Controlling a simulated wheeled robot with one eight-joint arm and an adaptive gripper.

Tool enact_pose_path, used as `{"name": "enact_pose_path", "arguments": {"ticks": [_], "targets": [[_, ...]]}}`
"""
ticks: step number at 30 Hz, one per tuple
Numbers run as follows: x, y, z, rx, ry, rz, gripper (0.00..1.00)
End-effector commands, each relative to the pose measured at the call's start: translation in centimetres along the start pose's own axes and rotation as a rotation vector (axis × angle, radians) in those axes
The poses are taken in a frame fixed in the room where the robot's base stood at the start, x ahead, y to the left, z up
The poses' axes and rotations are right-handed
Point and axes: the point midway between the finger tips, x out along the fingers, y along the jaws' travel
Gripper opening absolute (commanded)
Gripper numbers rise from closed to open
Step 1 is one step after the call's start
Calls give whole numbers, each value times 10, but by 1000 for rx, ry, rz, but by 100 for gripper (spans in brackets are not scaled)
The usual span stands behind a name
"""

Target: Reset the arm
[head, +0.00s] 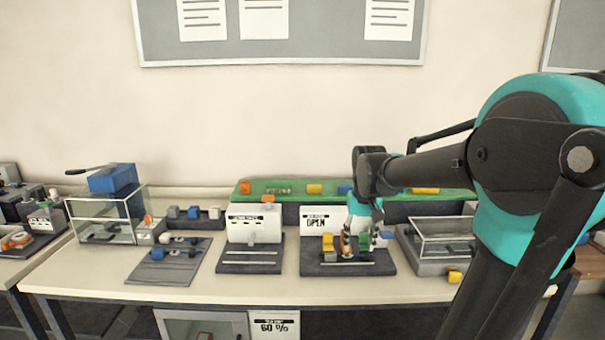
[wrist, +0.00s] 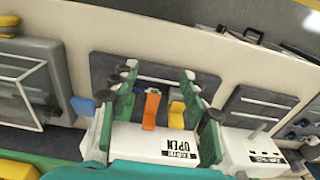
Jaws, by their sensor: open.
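My arm reaches in from the right of the head view, and my gripper (head: 366,240) hangs from it over the dark base (head: 318,268) of the station marked OPEN. In the wrist view my gripper (wrist: 160,90) is open, its two green fingers apart. An orange piece (wrist: 151,112) shows between the fingers, with a yellow block (wrist: 176,115) beside it near the right finger. I cannot tell whether the fingers touch either one. The white OPEN sign (wrist: 178,150) lies below them in the wrist view; it also shows in the head view (head: 314,222).
A green shelf (head: 285,196) with coloured blocks runs behind the stations. A clear-lidded box (head: 447,237) stands close on the right. A white-panelled station (head: 254,222), a dark mat with small parts (head: 150,270) and a clear case (head: 95,222) stand to the left.

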Motion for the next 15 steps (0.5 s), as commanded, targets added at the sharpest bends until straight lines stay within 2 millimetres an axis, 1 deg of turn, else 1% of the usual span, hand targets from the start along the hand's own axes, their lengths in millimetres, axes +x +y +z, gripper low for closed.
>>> {"name": "enact_pose_path", "arguments": {"ticks": [1,5,8,11,12,15], "targets": [[8,2,8,1,13,-1,47],[32,9,29,2,60,-3,47],[55,14,50,2,104,-4,47],[81,20,77,3,157,-4,47],[92,22,89,3,180,-3,47],[117,27,119,2,236,-1,47]]}}
